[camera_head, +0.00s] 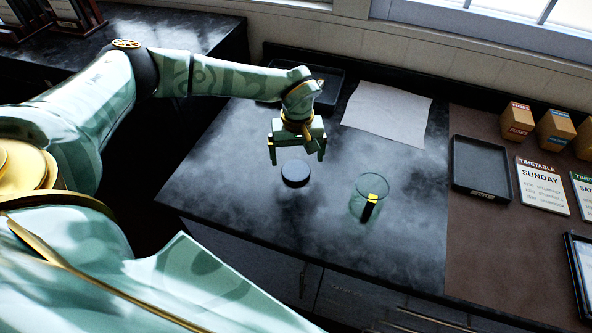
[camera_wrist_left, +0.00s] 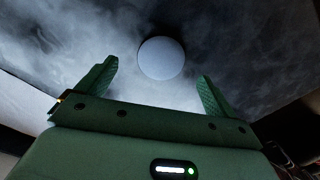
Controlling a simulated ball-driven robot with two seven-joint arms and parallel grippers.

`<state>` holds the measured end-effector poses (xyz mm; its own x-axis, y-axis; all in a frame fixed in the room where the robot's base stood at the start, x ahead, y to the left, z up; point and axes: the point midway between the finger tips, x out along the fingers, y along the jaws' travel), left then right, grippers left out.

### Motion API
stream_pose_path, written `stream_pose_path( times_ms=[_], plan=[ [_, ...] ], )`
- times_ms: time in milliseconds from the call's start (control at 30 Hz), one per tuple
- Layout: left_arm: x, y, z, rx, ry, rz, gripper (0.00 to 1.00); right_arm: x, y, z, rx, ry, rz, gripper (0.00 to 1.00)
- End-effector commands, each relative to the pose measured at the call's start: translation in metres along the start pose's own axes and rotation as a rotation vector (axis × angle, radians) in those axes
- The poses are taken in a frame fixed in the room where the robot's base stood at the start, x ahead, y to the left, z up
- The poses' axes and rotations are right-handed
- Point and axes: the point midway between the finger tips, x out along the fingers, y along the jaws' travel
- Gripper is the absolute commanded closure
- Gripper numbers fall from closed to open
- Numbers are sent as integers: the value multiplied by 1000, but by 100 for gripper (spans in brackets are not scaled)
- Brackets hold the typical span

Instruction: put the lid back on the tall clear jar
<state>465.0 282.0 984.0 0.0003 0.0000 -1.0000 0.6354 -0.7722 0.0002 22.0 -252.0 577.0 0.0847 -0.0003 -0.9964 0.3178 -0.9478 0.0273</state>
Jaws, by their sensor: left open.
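The lid, a dark round disc (camera_head: 295,173), lies flat on the dark stone counter; it also shows in the left wrist view (camera_wrist_left: 161,58), ahead of the fingertips. The tall clear jar (camera_head: 369,198) stands to the right of the lid, its top uncovered, with a black and yellow item seen in or on it. My left gripper (camera_head: 297,156) is open and empty, pointing down above and just behind the lid, apart from it. In the left wrist view its two green fingers (camera_wrist_left: 160,85) are spread wide. My right gripper is not in view.
A pale sheet (camera_head: 388,114) and a dark tray (camera_head: 328,88) lie at the back. A black tray (camera_head: 482,167), timetable cards (camera_head: 543,186) and small boxes (camera_head: 516,122) are on the brown mat at right. The counter between lid and jar is clear.

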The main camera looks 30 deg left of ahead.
Motion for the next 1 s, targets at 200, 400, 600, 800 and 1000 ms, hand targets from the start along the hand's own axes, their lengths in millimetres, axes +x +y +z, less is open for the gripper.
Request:
stream_pose_path(
  times_ms=[200,400,600,800,1000],
  plan=[
    [5,-1,-1,0,-1,-1,7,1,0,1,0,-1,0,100],
    [36,-3,-8,-1,-3,-2,7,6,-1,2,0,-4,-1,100],
    [52,-3,-8,-1,-1,0,7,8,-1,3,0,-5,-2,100],
    [51,-3,-8,0,0,1,7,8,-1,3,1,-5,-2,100],
    [51,-3,-8,-1,0,1,26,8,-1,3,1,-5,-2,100]
  ],
)
